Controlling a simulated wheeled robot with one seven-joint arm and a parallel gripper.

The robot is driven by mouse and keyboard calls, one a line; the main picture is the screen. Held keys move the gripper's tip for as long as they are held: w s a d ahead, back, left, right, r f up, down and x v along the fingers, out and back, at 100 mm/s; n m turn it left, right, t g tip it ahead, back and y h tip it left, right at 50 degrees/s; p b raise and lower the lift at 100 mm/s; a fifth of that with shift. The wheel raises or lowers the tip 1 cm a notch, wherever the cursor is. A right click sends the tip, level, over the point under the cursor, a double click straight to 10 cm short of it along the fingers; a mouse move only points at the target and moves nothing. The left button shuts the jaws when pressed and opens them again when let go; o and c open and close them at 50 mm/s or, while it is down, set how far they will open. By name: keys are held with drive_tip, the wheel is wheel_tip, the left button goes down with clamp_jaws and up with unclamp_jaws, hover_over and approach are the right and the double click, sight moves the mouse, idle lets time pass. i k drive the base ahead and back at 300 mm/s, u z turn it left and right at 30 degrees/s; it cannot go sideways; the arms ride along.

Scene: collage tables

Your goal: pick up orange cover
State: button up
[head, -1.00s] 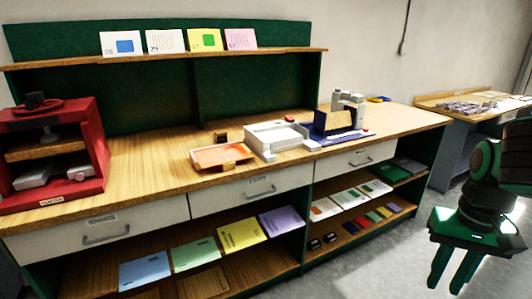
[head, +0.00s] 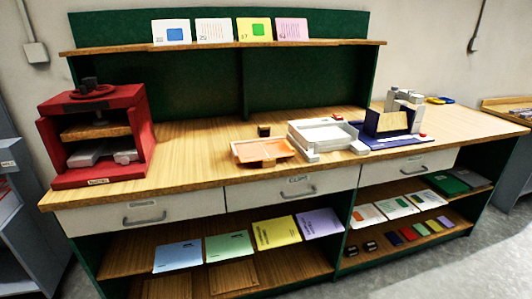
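An orange flat piece (head: 262,150), which looks like the orange cover, lies in a shallow tan tray (head: 272,163) on the wooden tabletop. It is near the table's front edge, just left of a white open box (head: 324,134). Whether it is one sheet or several I cannot tell. My gripper is not in this view.
A red shelf unit (head: 60,152) stands on the table's left end. A blue device (head: 374,137) stands right of the white box. Blue, green, yellow (head: 274,232) and purple covers lie on the lower shelf. The tabletop (head: 190,150) left of the tray is clear.

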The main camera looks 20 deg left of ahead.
sight(249, 152)
drive_tip(key=z, duration=0.05)
drive_tip(key=i, duration=1)
drive_tip(key=u, duration=0.05)
